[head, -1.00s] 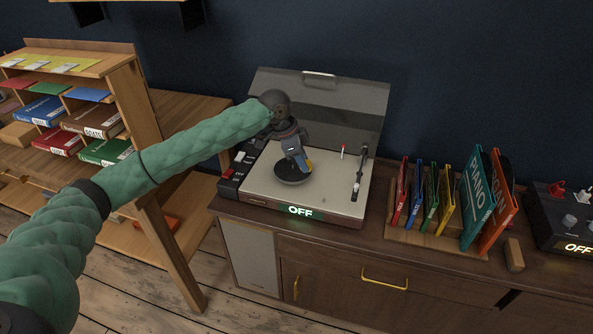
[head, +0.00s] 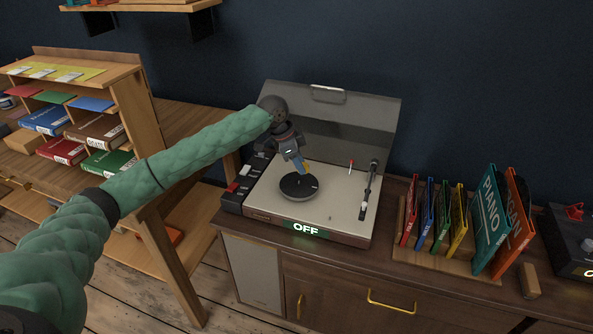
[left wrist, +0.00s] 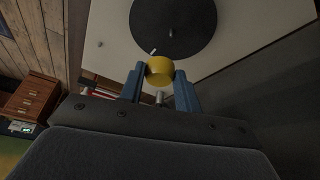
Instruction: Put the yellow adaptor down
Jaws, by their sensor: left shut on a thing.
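The yellow adaptor (left wrist: 159,70) is a small round piece held between the blue fingers of my left gripper (left wrist: 160,78) in the left wrist view. In the head view my left gripper (head: 303,170) points down above the dark round platter (head: 299,187) of the record player (head: 335,205). Only a bit of yellow shows at its fingertips there. In the left wrist view the platter (left wrist: 173,25) lies beyond the adaptor, which looks apart from it. My right gripper is in neither view.
The player's smoky lid (head: 330,120) stands open behind the platter. The tonearm (head: 369,190) is at its right side. A green OFF sign (head: 306,229) glows in front. A rack (head: 440,262) of coloured sleeves stands to the right, and a wooden shelf (head: 140,130) to the left.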

